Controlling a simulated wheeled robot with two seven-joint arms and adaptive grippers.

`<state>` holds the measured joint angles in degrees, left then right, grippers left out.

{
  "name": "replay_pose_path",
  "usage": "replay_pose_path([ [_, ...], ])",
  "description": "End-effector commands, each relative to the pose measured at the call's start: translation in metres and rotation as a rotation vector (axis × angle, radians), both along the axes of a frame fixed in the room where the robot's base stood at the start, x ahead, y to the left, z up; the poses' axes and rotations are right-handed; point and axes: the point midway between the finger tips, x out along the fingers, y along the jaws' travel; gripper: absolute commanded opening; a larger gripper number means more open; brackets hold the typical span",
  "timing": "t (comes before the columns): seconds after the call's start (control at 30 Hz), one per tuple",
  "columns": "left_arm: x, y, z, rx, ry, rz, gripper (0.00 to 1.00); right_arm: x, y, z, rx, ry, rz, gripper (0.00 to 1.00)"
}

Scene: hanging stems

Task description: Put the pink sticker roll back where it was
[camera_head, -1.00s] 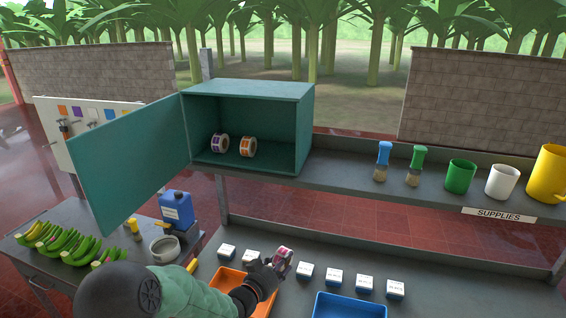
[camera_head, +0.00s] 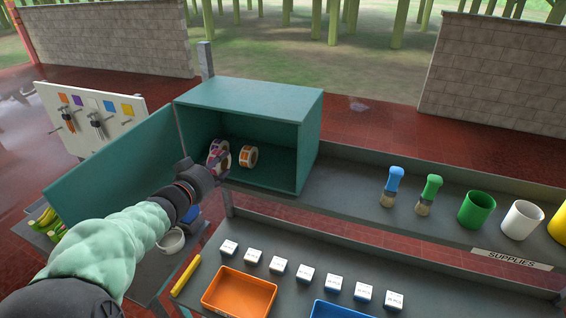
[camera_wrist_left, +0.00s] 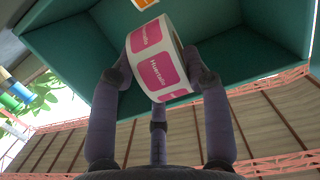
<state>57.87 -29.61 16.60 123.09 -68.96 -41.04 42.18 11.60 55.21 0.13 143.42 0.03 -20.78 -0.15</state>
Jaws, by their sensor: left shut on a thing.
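My left gripper (camera_head: 208,172) is shut on the pink sticker roll (camera_wrist_left: 158,65), whose white band with pink labels shows between the fingers in the left wrist view. In the head view the gripper is at the front opening of the teal cabinet (camera_head: 262,101), at its left side. The held roll overlaps the purple roll there, so the two are hard to tell apart. The orange sticker roll (camera_head: 249,157) stands upright on the cabinet floor, right of the gripper. It also peeks in at the top of the left wrist view (camera_wrist_left: 146,3). My right gripper is out of view.
The cabinet door (camera_head: 112,182) stands open to the left, close beside my left arm. Blue (camera_head: 391,187) and green brushes (camera_head: 429,195) and several mugs stand on the shelf to the right. An orange tray (camera_head: 240,294) and small white boxes lie below. Cabinet floor right of the orange roll is clear.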

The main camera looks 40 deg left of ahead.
Motion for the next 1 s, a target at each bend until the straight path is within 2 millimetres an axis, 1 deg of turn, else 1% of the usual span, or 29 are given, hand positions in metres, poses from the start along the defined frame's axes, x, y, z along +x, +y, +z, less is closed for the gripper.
replay_pose_path([
  [0.03, 0.008, -0.004, 0.0, -0.001, -0.002, -0.006, 0.08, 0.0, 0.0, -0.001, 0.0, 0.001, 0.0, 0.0],
  [0.27, 0.045, -0.02, -0.001, -0.003, -0.002, -0.01, 0.08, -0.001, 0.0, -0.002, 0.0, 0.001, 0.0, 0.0],
  [0.6, 0.102, -0.043, -0.001, -0.004, 0.0, -0.01, 0.08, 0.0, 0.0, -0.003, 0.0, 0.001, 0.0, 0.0],
  [0.77, 0.127, -0.053, -0.001, -0.003, 0.001, -0.009, 0.08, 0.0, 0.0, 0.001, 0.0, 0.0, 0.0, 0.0],
  [0.93, 0.152, -0.063, 0.001, -0.004, 0.001, -0.008, 0.08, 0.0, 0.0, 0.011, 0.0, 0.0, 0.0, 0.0],
  [1.0, 0.165, -0.067, 0.001, -0.004, 0.002, -0.009, 0.08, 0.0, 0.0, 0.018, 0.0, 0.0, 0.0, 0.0],
])
